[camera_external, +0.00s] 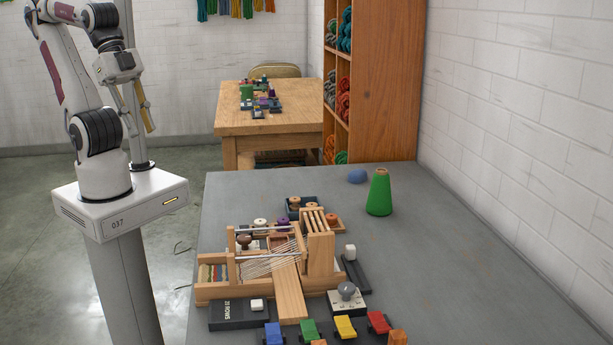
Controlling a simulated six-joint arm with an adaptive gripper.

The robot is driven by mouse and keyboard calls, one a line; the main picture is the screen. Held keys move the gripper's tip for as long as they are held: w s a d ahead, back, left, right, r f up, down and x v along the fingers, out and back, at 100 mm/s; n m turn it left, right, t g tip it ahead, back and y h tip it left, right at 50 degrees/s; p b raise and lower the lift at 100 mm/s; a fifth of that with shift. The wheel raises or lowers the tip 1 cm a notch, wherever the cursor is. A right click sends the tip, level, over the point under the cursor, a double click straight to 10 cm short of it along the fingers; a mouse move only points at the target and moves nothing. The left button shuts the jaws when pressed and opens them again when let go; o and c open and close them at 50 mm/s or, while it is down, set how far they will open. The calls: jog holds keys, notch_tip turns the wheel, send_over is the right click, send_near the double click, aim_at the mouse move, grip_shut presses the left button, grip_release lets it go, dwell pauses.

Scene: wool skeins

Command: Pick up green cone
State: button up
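The green cone (379,194) stands upright on the grey table, toward its far right side. It has a flat, pale brownish top and nothing touches it. My arm is folded at the upper left, on its white base beyond the table's left edge. My gripper (146,117) seems to hang below the wrist there, far left of the cone and well apart from it.
A wooden loom (270,262) fills the table's middle left. Several coloured blocks line the front, including a yellow one (345,326). A wooden shelf (385,90) stands behind. The table's right side (470,270) is clear.

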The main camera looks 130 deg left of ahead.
jog(key=o, duration=0.6)
jog(key=shift+c, duration=0.2)
jog(key=shift+w, duration=0.15)
jog(key=w+a+r+n+t, duration=0.1)
jog(key=w+a, duration=0.1)
jog(key=w, duration=0.7)
jog(key=w+a+r+n+t, duration=0.1)
jog(key=w+r+t, duration=0.1)
jog(key=w, duration=0.8)
jog(key=w+a+f+n+t+y, duration=0.2)
jog(key=w+a+f+n+y, duration=0.15)
jog(key=w+a, duration=0.85)
jog(key=w+a+f+n+g+y, duration=0.1)
jog(key=w+a+f+n+y, duration=0.15)
jog(key=a, duration=0.55)
jog(key=w+a+f+n+y, duration=0.2)
jog(key=w+a+f, duration=0.2)
jog(key=a, duration=0.4)
jog(key=s+a+f+n+g+y, duration=0.1)
jog(key=s+a+f+g+y, duration=0.1)
jog(key=a+f, duration=0.3)
jog(key=s+a+f+n+g+y, duration=0.2)
jog(key=a+f, duration=0.3)
jog(key=a, duration=0.5)
jog(key=shift+s+f, duration=0.2)
jog(key=shift+s, duration=0.6)
